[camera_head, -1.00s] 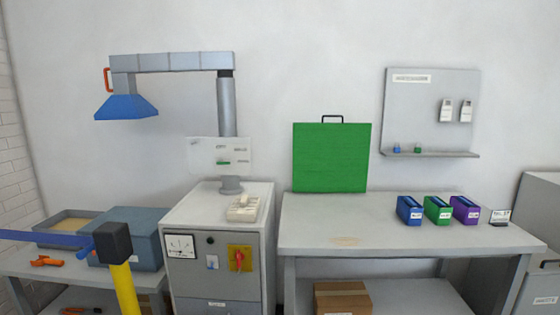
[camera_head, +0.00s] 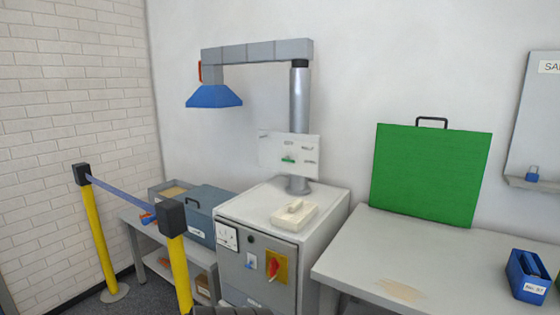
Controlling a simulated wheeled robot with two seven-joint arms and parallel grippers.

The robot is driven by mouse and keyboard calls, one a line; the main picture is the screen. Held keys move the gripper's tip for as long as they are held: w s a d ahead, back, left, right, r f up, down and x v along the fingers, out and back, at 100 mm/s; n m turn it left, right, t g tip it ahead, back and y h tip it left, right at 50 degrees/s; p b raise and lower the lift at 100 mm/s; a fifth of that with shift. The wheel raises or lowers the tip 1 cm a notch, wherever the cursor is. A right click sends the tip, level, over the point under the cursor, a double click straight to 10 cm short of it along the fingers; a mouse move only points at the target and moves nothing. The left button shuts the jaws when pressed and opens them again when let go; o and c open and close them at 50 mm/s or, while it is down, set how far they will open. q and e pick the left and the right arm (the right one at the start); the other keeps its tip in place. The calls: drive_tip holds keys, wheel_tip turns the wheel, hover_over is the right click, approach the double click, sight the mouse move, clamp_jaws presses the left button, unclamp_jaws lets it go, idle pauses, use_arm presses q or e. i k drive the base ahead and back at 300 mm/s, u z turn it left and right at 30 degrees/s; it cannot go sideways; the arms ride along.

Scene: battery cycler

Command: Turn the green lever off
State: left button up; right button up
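A white panel (camera_head: 270,150) stands on top of the grey cabinet, by the grey column of the extraction arm. It bears a small green bar (camera_head: 288,160) among short dark labels. The bar is too small for me to tell whether it is a lever or how it is set. The cabinet front (camera_head: 234,272) carries a red rotary handle (camera_head: 273,265) on a yellow plate, a dial gauge (camera_head: 227,237) and a small switch (camera_head: 251,261). Neither gripper can be made out. A dark shape shows at the bottom edge, too cut off to identify.
A barrier of yellow posts (camera_head: 179,270) and a blue belt (camera_head: 125,194) stands left, in front of a low table with a blue-grey box (camera_head: 204,223). A blue hood (camera_head: 214,96) hangs above. At right, a bench (camera_head: 375,246) holds a green case (camera_head: 430,174).

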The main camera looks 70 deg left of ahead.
sight(287, 159)
drive_tip(key=u, duration=0.6)
drive_tip(key=i, duration=0.7)
drive_tip(key=u, duration=0.8)
